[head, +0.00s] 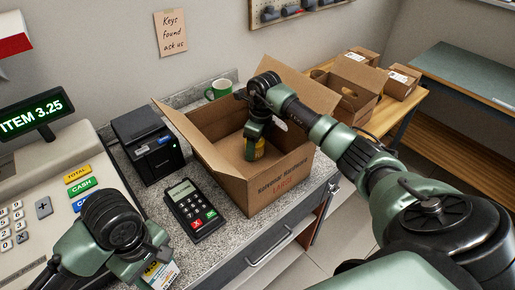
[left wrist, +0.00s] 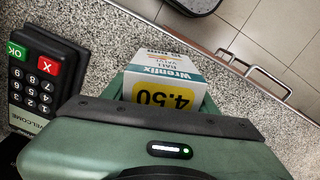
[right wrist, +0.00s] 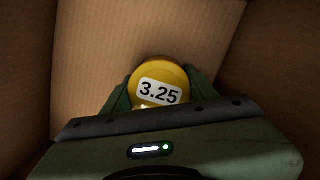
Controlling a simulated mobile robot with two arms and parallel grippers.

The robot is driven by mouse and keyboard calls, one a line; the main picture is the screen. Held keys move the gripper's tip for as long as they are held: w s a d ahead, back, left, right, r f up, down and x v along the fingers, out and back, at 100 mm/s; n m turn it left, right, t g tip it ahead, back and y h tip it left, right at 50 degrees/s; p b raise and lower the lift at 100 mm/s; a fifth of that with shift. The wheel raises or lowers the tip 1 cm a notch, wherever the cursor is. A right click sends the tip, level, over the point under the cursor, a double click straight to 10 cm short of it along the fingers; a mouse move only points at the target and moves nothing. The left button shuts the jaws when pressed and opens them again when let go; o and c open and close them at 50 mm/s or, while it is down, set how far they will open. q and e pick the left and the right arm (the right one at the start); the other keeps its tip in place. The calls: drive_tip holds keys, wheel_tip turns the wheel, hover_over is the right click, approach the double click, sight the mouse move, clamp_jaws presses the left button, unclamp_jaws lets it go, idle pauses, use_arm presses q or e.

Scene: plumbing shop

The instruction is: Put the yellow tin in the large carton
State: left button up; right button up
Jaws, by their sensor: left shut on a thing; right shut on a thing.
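The large carton (head: 262,185) stands open on the counter, its flaps spread. My right gripper (head: 254,140) reaches down inside it and is shut on the yellow tin (head: 259,149). In the right wrist view the tin (right wrist: 159,82) shows a 3.25 label between the fingers, with brown cardboard walls around it. I cannot tell whether the tin touches the carton floor. My left gripper (left wrist: 165,95) is shut on a small white and teal box (left wrist: 168,77) with a yellow 4.50 label, over the counter near its front edge. The box (head: 160,274) is partly hidden in the head view.
A card terminal (head: 195,208) lies left of the carton. A black printer (head: 148,144) and a cash register (head: 40,195) stand further left. A green mug (head: 218,89) is behind the carton. Smaller cartons (head: 352,82) stand on a wooden table at the back right.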

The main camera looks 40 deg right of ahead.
use_arm(q)
drive_tip(key=shift+s+a, duration=0.15)
drive_tip(key=shift+a, duration=0.05)
use_arm(e)
drive_tip(key=shift+s+a, duration=0.1)
drive_tip(key=shift+s, duration=0.05)
drive_tip(key=o, duration=1.5)
use_arm(q)
drive_tip(key=shift+d, duration=0.1)
use_arm(e)
drive_tip(key=shift+f, duration=0.1)
use_arm(q)
wheel_tip(320, 180, up, 8)
drive_tip(key=p, duration=0.7)
drive_tip(key=shift+f, duration=0.2)
use_arm(e)
drive_tip(key=r, duration=0.7)
drive_tip(key=s+r, duration=0.1)
drive_tip(key=r, duration=0.3)
drive_tip(key=shift+s+d+r, duration=0.1)
drive_tip(key=shift+d+r, duration=0.1)
drive_tip(key=shift+d, duration=0.15)
use_arm(q)
drive_tip(key=shift+r+p, duration=0.2)
drive_tip(key=shift+p, duration=0.2)
use_arm(e)
drive_tip(key=shift+r, duration=0.5)
